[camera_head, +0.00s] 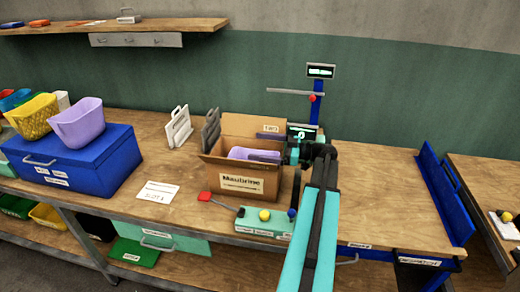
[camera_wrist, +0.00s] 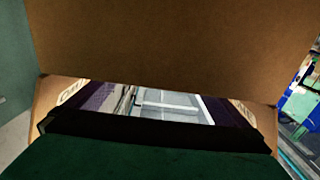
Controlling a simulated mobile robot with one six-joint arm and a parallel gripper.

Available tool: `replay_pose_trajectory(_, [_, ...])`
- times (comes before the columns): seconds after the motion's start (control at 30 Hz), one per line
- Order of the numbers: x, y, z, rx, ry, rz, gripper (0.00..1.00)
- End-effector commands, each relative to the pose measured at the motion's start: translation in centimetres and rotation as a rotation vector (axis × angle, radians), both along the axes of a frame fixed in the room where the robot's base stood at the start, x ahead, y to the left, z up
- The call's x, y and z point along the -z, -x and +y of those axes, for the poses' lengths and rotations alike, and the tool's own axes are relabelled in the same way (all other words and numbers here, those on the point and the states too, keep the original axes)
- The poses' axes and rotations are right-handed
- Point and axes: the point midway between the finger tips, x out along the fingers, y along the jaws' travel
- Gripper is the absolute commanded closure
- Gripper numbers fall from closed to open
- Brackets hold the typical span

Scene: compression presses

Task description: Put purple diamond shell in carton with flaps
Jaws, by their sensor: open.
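The open carton with flaps (camera_head: 242,184) stands on the workbench, its back flap raised. A light purple shell (camera_head: 240,153) lies inside it, partly hidden by the front wall and my gripper; its diamond pattern is too small to tell. My gripper (camera_head: 270,157) is open and reaches into the carton from the right, at the shell. I cannot tell whether they touch. In the wrist view a brown carton flap (camera_wrist: 180,45) fills the top, and dark purple surfaces (camera_wrist: 95,100) show beyond the dark gripper bar.
A lavender basket (camera_head: 80,124) and a yellow basket (camera_head: 33,116) stand on the blue toolbox (camera_head: 72,160) at left. A teal control box (camera_head: 262,222) with a yellow knob lies before the carton. A scale display (camera_head: 321,71) stands behind.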

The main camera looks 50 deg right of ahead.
Motion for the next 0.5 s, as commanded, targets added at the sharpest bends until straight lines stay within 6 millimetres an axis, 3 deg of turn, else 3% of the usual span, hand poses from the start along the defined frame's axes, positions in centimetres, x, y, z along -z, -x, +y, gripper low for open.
replay_pose_trajectory(0.5, [0.4,6.9,-4.5,0.003,0.001,0.001,0.0])
